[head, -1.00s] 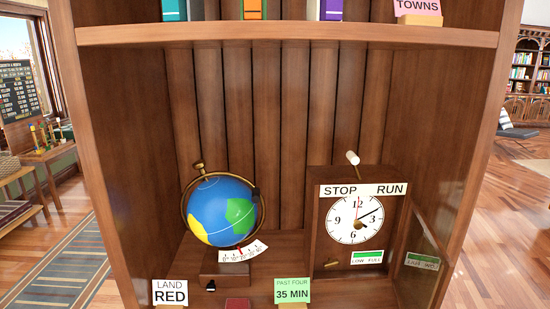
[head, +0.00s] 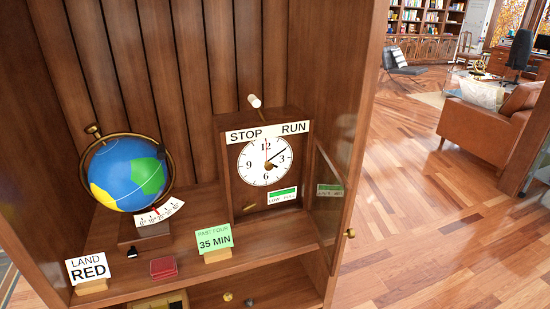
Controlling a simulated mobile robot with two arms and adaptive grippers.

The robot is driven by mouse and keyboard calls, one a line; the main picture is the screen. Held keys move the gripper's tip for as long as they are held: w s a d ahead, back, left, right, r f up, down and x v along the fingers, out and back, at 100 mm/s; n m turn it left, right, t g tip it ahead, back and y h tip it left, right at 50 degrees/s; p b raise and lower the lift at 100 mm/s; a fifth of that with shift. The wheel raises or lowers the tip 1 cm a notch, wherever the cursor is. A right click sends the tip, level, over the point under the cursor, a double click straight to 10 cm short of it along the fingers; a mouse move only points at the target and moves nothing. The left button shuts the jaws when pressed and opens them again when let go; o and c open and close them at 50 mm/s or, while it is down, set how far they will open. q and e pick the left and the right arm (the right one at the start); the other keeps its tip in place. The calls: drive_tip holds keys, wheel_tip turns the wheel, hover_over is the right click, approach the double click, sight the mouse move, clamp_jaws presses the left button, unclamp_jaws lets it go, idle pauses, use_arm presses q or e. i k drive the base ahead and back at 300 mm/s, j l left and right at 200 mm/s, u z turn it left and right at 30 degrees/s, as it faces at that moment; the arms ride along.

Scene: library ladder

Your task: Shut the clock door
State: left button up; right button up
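The wooden clock (head: 233,185) stands at the right end of the bookcase shelf, with a white dial (head: 265,160) and a STOP/RUN strip on top. Its glazed door (head: 328,195) stands open at the clock's right side, swung out toward me. A small brass knob (head: 350,233) shows at the right, by the door's outer edge. A green-and-white label shows through or on the door pane; I cannot tell which. Neither of my grippers is in view.
A globe (head: 130,172) stands left of the clock. A LAND RED card (head: 88,269), a small red box (head: 163,267) and a green 35 MIN card (head: 215,239) sit along the shelf's front. Open wooden floor (head: 440,220) lies right of the bookcase; a brown sofa (head: 490,122) stands beyond.

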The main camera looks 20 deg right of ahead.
sight(331, 266)
drive_tip(key=l, duration=1.7)
drive_tip(key=u, duration=0.05)
